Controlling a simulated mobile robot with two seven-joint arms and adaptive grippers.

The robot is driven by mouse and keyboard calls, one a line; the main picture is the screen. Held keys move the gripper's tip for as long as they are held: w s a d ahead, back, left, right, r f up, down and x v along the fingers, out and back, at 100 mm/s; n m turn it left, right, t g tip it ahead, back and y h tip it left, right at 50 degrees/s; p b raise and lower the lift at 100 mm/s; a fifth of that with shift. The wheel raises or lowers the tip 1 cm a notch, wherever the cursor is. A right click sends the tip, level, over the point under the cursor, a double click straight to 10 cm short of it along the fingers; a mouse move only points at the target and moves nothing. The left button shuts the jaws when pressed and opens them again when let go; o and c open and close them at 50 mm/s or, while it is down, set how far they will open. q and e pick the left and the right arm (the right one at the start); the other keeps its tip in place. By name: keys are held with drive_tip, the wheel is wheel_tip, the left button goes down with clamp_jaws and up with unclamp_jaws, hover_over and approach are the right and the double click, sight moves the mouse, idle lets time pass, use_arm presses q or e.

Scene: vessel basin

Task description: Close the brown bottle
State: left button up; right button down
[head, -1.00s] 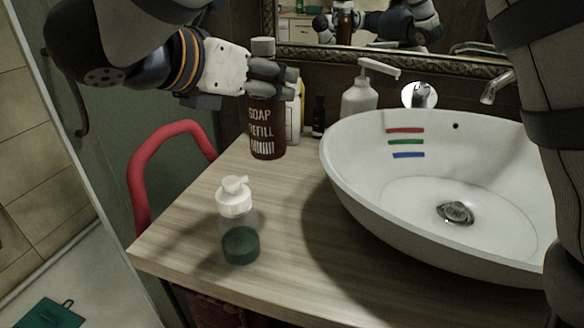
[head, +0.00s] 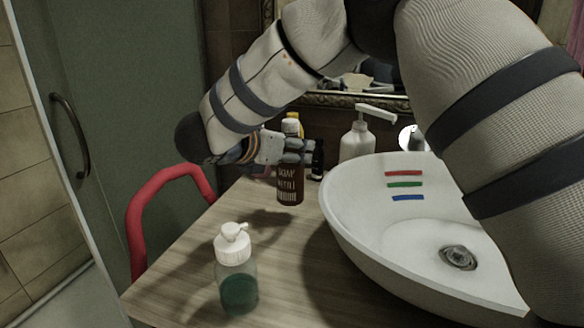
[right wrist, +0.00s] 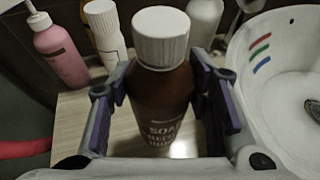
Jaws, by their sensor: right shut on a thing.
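The brown bottle (head: 290,187) with its "SOAP REFILL" label stands upright at the counter's back, left of the basin. My right gripper (head: 296,150) is shut around its upper body. In the right wrist view the brown bottle (right wrist: 160,105) sits between the two fingers, with a ribbed white cap (right wrist: 161,38) on its top. How tightly the cap sits cannot be told. In the head view the gripper partly hides the bottle's upper part. Whether its base touches the counter is unclear. My left gripper is not in view.
A pump bottle with green liquid (head: 238,285) stands at the counter's front. The white basin (head: 345,215) is on the right. A white pump bottle (head: 357,142) and a small dark bottle (head: 318,158) stand behind. A red curved rail (head: 150,195) is at the left.

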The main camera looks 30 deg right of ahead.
sight(292, 168)
drive_tip(key=f, duration=0.3)
drive_tip(key=w+d+f, duration=0.1)
drive_tip(key=f, duration=0.1)
drive_tip(key=shift+w+d, duration=0.1)
drive_tip(key=c, duration=0.8)
unclamp_jaws()
drive_tip(key=shift+f, duration=0.15)
drive_tip(key=shift+c, duration=0.2)
